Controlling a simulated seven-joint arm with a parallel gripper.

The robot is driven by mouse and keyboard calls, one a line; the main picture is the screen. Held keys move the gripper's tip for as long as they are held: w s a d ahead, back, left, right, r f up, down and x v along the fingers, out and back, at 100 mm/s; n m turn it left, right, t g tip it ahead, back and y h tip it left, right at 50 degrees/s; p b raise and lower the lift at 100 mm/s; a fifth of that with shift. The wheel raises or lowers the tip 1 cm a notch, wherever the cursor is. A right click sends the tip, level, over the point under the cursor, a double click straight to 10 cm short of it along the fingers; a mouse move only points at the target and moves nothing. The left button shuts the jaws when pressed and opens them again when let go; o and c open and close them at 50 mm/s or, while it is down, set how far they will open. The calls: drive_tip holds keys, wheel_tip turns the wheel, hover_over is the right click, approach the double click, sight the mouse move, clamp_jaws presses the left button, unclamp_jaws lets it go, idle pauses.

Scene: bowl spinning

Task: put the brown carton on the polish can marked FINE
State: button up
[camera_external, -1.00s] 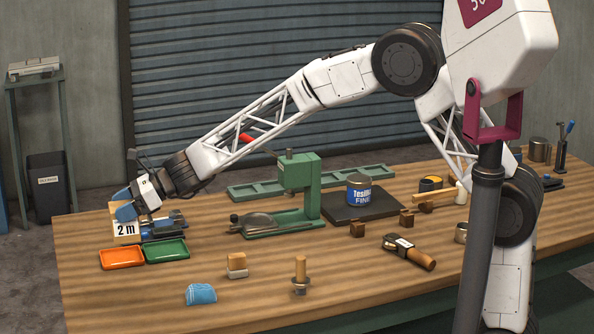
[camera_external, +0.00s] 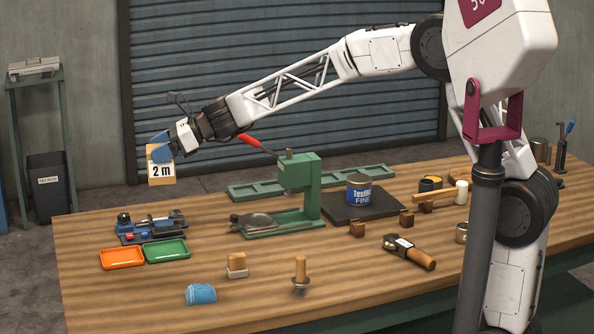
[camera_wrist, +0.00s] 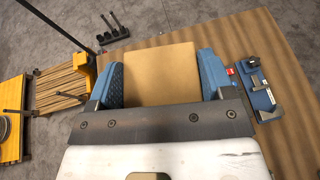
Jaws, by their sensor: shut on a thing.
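The brown carton (camera_external: 160,154) bears a white label reading "2 m". My gripper (camera_external: 162,146) is shut on it and holds it in the air above the far left part of the table. In the wrist view the carton (camera_wrist: 160,74) sits between the two blue fingers of my gripper (camera_wrist: 160,80). The polish can (camera_external: 359,191) is blue with a pale band and the word FINE. It stands upright on a dark mat (camera_external: 385,206) right of the table's middle, well to the right of my gripper. Its top looks clear.
A green press with a red lever (camera_external: 300,175) stands between my gripper and the can. A small blue machine (camera_external: 150,226), an orange tray (camera_external: 122,258) and a green tray (camera_external: 167,251) lie at the left. Two brown blocks (camera_external: 357,229) stand near the mat.

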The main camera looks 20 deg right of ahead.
drive_tip(key=w+d+m+t+h, duration=0.15)
drive_tip(key=w+d, duration=0.25)
drive_tip(key=d, duration=1.2)
drive_tip(key=w+d+m+t, duration=0.25)
drive_tip(key=w+d, duration=0.25)
drive_tip(key=d, duration=1.1)
drive_tip(key=s+d+m+t+h, duration=0.1)
drive_tip(key=s+d+m+t, duration=0.15)
drive_tip(key=d, duration=1.25)
drive_tip(key=s+d+m+t+h, duration=0.1)
drive_tip(key=s+d, duration=0.2)
drive_tip(key=d, duration=1.3)
wheel_tip(320, 180, down, 11)
drive_tip(key=shift+a+f, duration=0.15)
drive_tip(key=shift+a, duration=0.15)
drive_tip(key=shift+w, duration=0.1)
drive_tip(key=w+f, duration=0.1)
drive_tip(key=w, duration=1.4)
drive_tip(key=shift+w+d+f, duration=0.25)
drive_tip(key=shift+w+d, duration=0.15)
drive_tip(key=shift+d, duration=0.05)
